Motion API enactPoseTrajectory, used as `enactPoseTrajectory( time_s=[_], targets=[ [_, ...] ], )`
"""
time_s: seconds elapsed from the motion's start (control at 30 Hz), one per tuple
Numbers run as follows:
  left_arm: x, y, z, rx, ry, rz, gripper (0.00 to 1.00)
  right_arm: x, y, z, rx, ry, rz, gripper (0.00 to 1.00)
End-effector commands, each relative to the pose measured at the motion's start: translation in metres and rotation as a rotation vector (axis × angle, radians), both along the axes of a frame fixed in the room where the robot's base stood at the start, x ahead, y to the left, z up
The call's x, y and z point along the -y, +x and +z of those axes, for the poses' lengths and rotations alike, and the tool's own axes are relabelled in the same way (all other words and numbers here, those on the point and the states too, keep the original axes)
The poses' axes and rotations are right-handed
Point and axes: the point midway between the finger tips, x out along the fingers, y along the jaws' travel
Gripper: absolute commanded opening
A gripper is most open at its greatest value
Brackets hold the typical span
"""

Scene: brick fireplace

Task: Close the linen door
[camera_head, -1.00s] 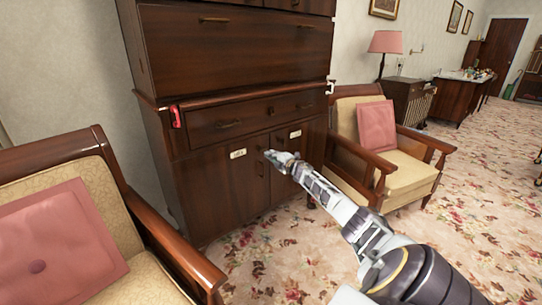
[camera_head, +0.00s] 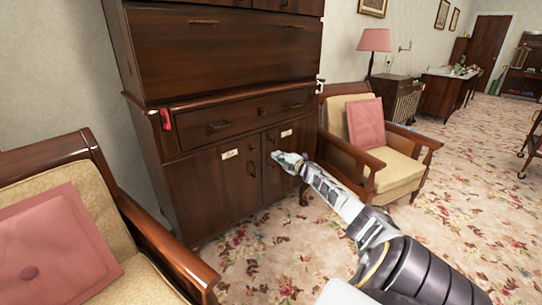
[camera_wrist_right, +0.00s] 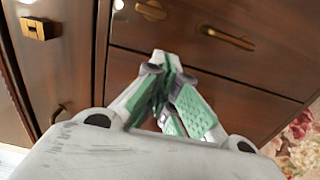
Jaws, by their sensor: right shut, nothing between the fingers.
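The dark wooden cabinet (camera_head: 225,60) has two lower doors side by side, each with a small pale label. The left door (camera_head: 205,188) has its label (camera_head: 229,154) near its upper right corner. The right door (camera_head: 283,172) has its own label (camera_head: 286,133). The lettering is too small to read surely, so I cannot tell which door is linen. Both doors look about flush with the front. My right gripper (camera_head: 278,156) is shut and empty in front of the right door, near where the doors meet. In the wrist view its fingers (camera_wrist_right: 160,75) are together before dark wood. My left gripper is out of view.
An armchair with a pink cushion (camera_head: 366,122) stands right of the cabinet, close to my right arm. Another armchair (camera_head: 150,230) stands at the front left. A drawer (camera_head: 240,115) spans above the doors. Flowered carpet (camera_head: 470,190) is open at the right.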

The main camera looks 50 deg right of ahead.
Motion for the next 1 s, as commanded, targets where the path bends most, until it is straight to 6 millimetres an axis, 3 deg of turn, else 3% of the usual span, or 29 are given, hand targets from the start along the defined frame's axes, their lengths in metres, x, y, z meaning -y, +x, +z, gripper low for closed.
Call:
enactPoseTrajectory(
  time_s=[0.3, 1.0],
  targets=[
    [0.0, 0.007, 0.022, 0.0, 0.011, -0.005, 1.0, 0.016, -0.021, 0.0, 0.0, -0.001, 0.0, 0.0],
    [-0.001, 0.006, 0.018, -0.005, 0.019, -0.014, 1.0, 0.016, -0.021, 0.0, 0.0, -0.001, 0.0, 0.0]
  ],
)
